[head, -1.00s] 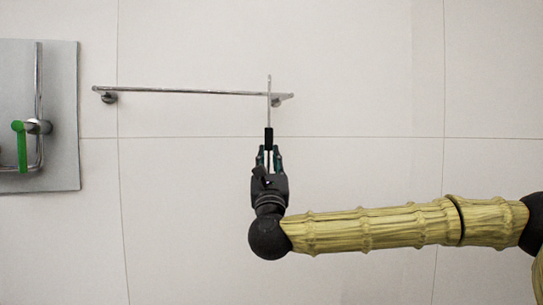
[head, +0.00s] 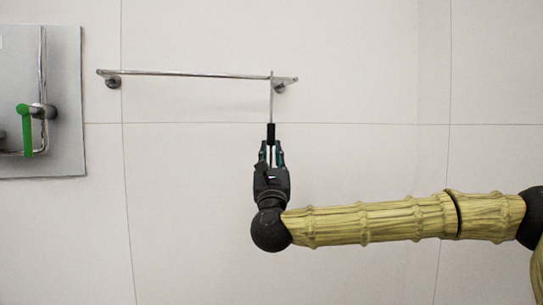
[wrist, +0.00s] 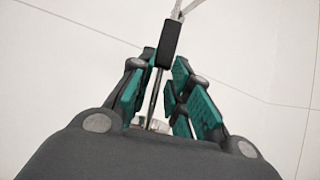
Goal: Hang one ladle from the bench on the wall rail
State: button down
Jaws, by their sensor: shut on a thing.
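My gripper (head: 271,155) points up and is shut on the ladle (head: 271,104), a thin metal rod with a black sleeve. The ladle stands upright, and its top end shows at the right part of the wall rail (head: 190,74), overlapping it and rising just above it. I cannot tell whether it touches the rail. In the wrist view the black sleeve (wrist: 172,45) rises above the teal finger pads, with a forked metal end at the picture's top edge. The rod's lower part runs down between the fingers; its lower end is mostly hidden.
A grey panel (head: 65,100) with a bent metal bar and a green-handled lever (head: 25,130) is on the wall at the left. The rail has round end mounts. The pale tiled wall is bare around and below the rail. The bench is not in view.

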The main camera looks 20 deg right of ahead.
jog(key=c, duration=1.3)
grip_release()
jog(key=shift+o, duration=0.2)
